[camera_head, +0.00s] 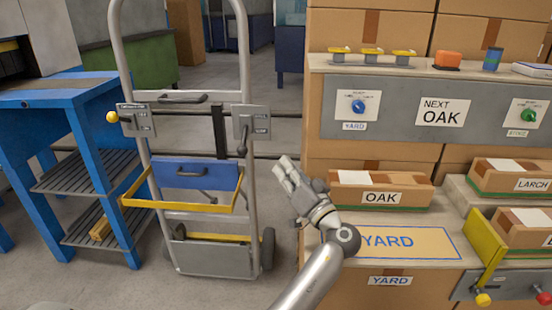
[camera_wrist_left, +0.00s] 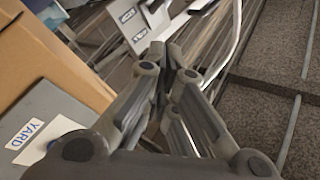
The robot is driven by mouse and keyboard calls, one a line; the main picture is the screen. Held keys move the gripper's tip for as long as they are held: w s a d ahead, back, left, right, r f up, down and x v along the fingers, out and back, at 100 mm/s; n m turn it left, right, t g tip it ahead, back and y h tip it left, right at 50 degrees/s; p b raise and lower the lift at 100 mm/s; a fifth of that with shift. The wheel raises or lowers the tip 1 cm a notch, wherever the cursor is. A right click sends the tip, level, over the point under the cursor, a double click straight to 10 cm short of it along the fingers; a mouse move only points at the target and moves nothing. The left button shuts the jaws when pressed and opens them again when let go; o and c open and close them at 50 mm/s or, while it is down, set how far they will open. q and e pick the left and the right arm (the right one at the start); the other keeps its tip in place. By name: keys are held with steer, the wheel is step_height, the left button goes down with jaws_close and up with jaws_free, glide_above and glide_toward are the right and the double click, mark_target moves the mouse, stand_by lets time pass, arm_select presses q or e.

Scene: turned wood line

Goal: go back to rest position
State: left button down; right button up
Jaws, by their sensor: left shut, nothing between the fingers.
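My left gripper (camera_head: 284,166) is raised in the middle of the head view, between the hand truck and the box labelled OAK (camera_head: 380,190). It is shut and empty. The left wrist view shows its fingers (camera_wrist_left: 166,62) closed together, with nothing held. The OAK box sits on the shelf to the right of the gripper, apart from it. My right gripper is not in view.
A hand truck (camera_head: 246,70) with a blue and yellow tray (camera_head: 190,172) stands left of my arm. A blue bench (camera_head: 60,95) is at far left. A YARD-marked surface (camera_head: 435,243) and more boxes (camera_head: 510,178) are right. Grey floor shows at lower left.

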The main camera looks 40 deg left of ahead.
arm_select(q)
steer(key=shift+v, duration=0.85)
